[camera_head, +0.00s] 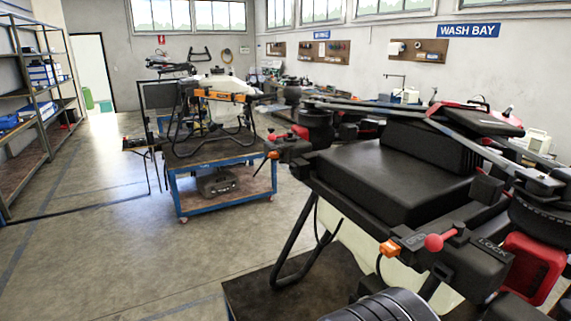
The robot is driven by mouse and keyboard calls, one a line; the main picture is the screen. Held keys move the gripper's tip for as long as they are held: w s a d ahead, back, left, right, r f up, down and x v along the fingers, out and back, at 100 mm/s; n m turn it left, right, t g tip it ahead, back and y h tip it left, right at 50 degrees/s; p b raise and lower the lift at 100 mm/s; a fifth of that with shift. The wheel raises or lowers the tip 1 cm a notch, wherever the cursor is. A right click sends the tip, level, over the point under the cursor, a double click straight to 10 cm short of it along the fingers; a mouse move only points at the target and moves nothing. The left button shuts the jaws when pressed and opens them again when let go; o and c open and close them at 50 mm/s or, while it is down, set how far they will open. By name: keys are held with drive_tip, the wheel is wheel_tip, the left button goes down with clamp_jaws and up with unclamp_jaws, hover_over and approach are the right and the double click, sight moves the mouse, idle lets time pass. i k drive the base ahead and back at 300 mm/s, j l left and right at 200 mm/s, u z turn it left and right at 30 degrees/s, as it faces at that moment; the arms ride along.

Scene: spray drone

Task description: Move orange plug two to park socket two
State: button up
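A large dark spray drone fills the right side, with a broad black box (395,180) on its top. An orange plug-like piece (390,248) sits on the drone's near frame, with a cable looping down below it. A second small orange piece (273,155) shows at the drone's left end. I cannot read a number on either, so I cannot tell which is plug two. I cannot make out park socket two. My gripper is not recognizable in this view.
A red lever (440,241) stands beside the near orange piece, by a black block marked LOCK. The drone rests above a dark stand top (262,293). A blue-framed cart (224,190) with another drone stands behind. Shelving (38,100) lines the left; the floor between (120,250) is clear.

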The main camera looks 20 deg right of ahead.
sight(272, 155)
drive_tip(key=k, duration=1.25)
drive_tip(key=z, duration=2.8)
drive_tip(key=k+j, duration=0.1)
drive_tip(key=j, duration=0.6)
drive_tip(key=k+j, duration=0.1)
drive_tip(key=j, duration=0.65)
drive_tip(key=k+j, duration=0.1)
drive_tip(key=j, duration=0.6)
drive_tip(key=k+j, duration=0.1)
drive_tip(key=j, duration=0.6)
drive_tip(key=k+j, duration=0.1)
drive_tip(key=j, duration=0.6)
drive_tip(key=k+j, duration=0.1)
drive_tip(key=j, duration=0.65)
drive_tip(key=k+j, duration=0.1)
drive_tip(key=j, duration=0.6)
drive_tip(key=k+j, duration=0.1)
drive_tip(key=j, duration=0.6)
